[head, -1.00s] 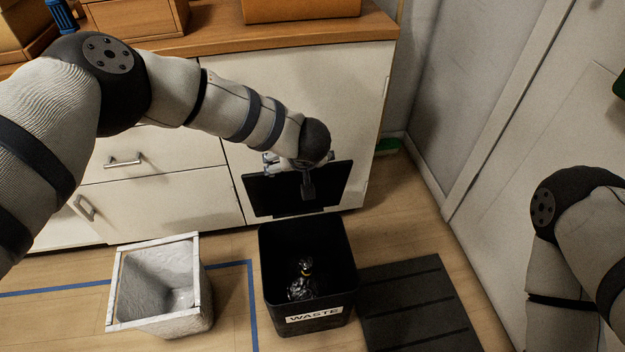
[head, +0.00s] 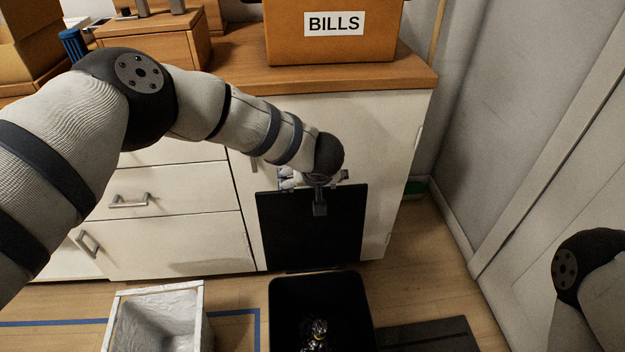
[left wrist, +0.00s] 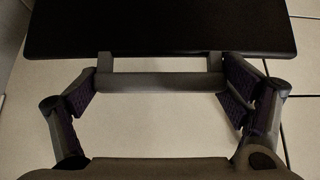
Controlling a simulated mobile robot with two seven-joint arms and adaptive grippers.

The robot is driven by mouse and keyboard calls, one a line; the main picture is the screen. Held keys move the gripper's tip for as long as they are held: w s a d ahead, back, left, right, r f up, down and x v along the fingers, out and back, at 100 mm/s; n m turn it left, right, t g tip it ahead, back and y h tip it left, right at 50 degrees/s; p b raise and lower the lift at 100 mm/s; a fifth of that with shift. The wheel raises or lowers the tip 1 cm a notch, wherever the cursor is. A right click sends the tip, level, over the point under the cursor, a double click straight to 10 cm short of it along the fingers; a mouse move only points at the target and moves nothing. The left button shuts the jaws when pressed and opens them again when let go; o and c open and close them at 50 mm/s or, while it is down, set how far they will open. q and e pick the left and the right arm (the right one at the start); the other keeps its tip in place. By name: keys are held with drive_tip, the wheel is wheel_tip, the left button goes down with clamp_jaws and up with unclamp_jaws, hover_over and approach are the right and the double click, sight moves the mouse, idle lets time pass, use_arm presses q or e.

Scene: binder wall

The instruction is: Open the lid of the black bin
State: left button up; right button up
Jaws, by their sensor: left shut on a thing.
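The black bin (head: 285,315) stands on the floor in front of the cabinet, its mouth uncovered. Its black lid (head: 280,235) stands about upright behind the mouth, close to the white cabinet front. My left gripper (head: 314,182) is at the lid's top edge. In the left wrist view the lid (left wrist: 160,28) is a dark panel with a grey bar handle (left wrist: 160,84), and the gripper's two fingers are at the handle's ends, shut on it. Dark, shiny contents show inside the bin. My right gripper is out of view; only part of that arm shows.
A grey-white bin (head: 122,315) stands left of the black bin, and a dark mat (head: 430,337) lies right. Behind the lid is the white cabinet (head: 385,140) with a wooden top. An orange box marked BILLS (head: 290,35) stands on it. A wall closes the right side.

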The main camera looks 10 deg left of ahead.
use_arm(q)
drive_tip(key=shift+a, duration=0.1)
drive_tip(key=o, duration=1.4)
drive_tip(key=v, duration=1.2)
